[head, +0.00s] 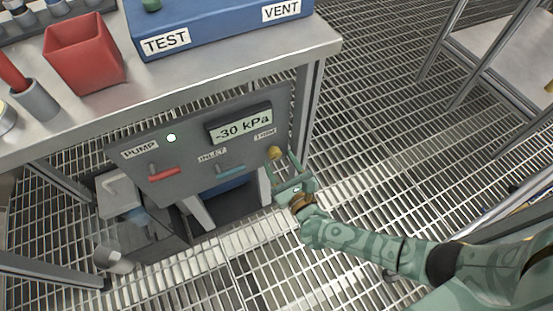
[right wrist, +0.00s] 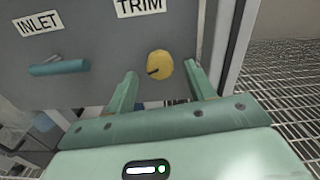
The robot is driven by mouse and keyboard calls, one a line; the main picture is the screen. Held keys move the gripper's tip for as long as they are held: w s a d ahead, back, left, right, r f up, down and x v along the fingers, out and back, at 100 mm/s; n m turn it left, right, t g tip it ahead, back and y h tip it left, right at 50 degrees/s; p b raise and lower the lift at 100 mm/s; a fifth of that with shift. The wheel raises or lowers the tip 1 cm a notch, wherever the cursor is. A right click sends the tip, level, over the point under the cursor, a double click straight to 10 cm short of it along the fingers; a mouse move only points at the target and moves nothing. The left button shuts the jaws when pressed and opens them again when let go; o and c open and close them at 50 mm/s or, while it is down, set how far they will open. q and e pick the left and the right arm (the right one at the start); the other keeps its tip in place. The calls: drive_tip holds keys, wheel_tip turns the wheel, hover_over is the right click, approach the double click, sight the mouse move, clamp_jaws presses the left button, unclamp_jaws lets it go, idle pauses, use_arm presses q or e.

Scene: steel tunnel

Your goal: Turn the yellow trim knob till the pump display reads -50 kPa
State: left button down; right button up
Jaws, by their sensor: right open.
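The yellow trim knob (head: 274,153) is at the right end of the grey pump panel (head: 190,143), under a small label. In the right wrist view the round knob (right wrist: 160,64) sits below the TRIM label, with a dark pointer mark towards its lower left. The pump display (head: 240,127) reads -30 kPa. My right gripper (head: 285,170) is open at the knob. In the right wrist view its two fingers (right wrist: 160,80) stand apart on either side of the knob, with gaps showing. My left gripper is not in view.
A steel table (head: 220,72) above bears a blue TEST/VENT box (head: 215,25) and a red bin (head: 85,60). Open grating floor (head: 390,150) lies to the right.

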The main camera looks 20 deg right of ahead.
drive_tip(key=shift+w, duration=0.95)
drive_tip(key=c, duration=1)
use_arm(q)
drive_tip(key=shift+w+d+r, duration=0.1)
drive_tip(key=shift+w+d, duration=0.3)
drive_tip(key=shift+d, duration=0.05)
